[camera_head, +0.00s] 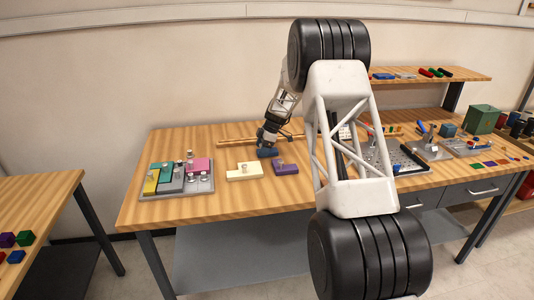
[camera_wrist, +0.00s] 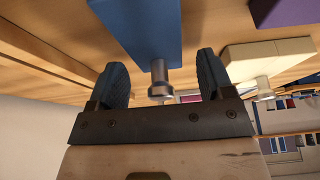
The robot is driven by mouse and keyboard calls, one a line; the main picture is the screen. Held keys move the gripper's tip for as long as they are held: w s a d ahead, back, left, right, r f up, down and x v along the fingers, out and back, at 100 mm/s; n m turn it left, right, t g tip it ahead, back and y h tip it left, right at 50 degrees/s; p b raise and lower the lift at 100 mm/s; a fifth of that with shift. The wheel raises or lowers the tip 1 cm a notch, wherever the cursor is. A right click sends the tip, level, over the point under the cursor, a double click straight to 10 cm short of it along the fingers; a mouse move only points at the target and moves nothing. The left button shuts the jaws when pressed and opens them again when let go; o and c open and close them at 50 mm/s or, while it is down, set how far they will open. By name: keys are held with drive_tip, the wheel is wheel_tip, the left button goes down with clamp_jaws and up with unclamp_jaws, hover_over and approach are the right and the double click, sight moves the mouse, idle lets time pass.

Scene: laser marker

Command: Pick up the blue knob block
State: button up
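The blue knob block (camera_wrist: 145,28) is at the top of the wrist view, with its silver knob (camera_wrist: 160,82) pointing toward my gripper. My gripper (camera_wrist: 160,65) is open. One finger stands on each side of the knob, with a visible gap on both sides. In the head view, the blue block (camera_head: 267,153) lies on the table right below my gripper (camera_head: 268,142), partly hidden by it. Whether the fingertips touch the block's top cannot be told.
A cream knob block (camera_head: 244,172) and a purple knob block (camera_head: 286,168) lie close in front of the blue one. A grey tray (camera_head: 176,192) with several coloured knob blocks is at left. Wooden strips (camera_head: 235,141) lie behind. A perforated plate (camera_head: 408,163) and tools are at right.

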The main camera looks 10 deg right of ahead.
drive_tip(key=c, duration=0.9)
drive_tip(key=shift+r, duration=0.15)
wheel_tip(320, 180, up, 10)
drive_tip(key=shift+f, duration=0.15)
idle(0.6)
wheel_tip(320, 180, up, 8)
idle(0.7)
